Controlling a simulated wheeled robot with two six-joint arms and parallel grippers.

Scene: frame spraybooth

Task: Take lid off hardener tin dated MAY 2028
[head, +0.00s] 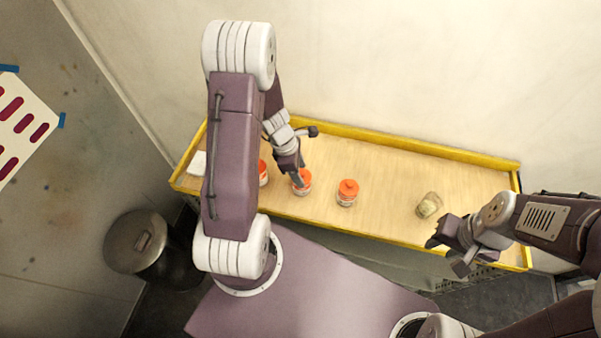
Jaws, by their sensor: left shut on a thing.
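Three tins with orange lids stand in a row on the wooden bench top: a left tin (263,174), partly hidden behind my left arm, a middle tin (303,188) and a right tin (347,194). Their date labels are too small to read. My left gripper (299,179) is at the middle tin, its fingers shut on the orange lid from above. The lid looks to be on the tin, though the fingers hide part of it. My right gripper (447,255) is over the bench's front edge at the right, with its fingers apart and nothing between them.
A glass jar (429,205) stands at the right of the bench, close to my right gripper. A yellow rim (400,145) edges the bench. A white item (198,163) lies at its left end. A grey bin (140,240) stands on the floor at left.

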